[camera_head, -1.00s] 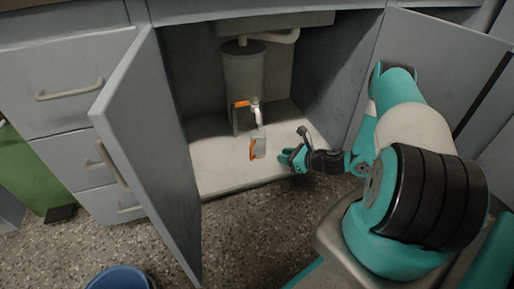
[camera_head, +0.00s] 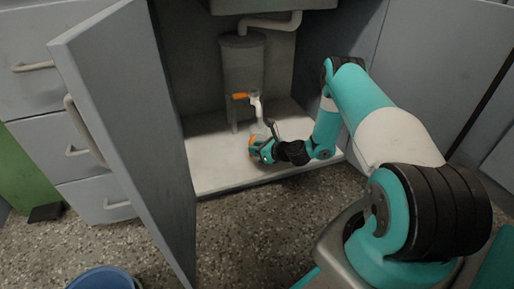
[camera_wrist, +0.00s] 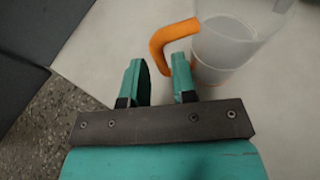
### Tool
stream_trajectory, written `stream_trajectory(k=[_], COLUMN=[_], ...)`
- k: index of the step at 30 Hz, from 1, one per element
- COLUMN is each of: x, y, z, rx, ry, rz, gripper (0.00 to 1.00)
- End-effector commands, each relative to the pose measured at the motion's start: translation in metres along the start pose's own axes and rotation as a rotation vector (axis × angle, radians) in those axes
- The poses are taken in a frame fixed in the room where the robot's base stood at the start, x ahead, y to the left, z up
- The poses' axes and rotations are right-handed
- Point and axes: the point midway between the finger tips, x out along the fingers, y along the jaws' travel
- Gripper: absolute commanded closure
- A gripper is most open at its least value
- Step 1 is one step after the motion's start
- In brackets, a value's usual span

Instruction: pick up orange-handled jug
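The jug (camera_wrist: 226,45) is a translucent cup with an orange handle (camera_wrist: 171,42). It stands upright on the pale cabinet floor, just beyond my fingers in the wrist view. The handle sticks out to the left, ahead of the gap between my fingertips. My gripper (camera_wrist: 157,68) is open, with nothing between its fingers. In the head view my gripper (camera_head: 262,150) is low inside the cabinet at the jug and covers part of it. The jug's clear upper part (camera_head: 260,130) shows beneath the white spout.
A grey cylinder (camera_head: 242,70) with an orange lever (camera_head: 240,96) and white spout (camera_head: 257,108) stands behind the jug. The open cabinet door (camera_head: 130,130) is at left. A blue bucket (camera_head: 103,279) and green bin (camera_head: 25,170) are outside. The cabinet floor (camera_head: 205,165) is clear at left.

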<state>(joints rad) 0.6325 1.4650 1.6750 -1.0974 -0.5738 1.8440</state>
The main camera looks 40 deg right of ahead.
Motion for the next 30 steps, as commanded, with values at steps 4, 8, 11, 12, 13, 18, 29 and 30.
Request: stream_trajectory(k=[4,8,11,12,13,18,29,30], x=[0.023,0.033,0.034,0.034,0.033,0.033,0.033,0.033], y=[0.001,0.0,0.001,0.001,0.001,0.001,0.0,0.0], z=[-0.007,-0.004,-0.003,-0.002,-0.002,-0.002,-0.002,-0.001], rx=[-0.005,-0.002,-0.001,-0.001,-0.001,0.0,-0.001,-0.001], ry=[-0.001,0.0,0.002,0.002,0.002,0.002,0.001,0.001], rz=[0.001,-0.002,-0.003,-0.003,-0.002,-0.002,-0.002,-0.002], gripper=[0.74,0.74,0.74,0.74,0.74,0.95,1.0,1.0])
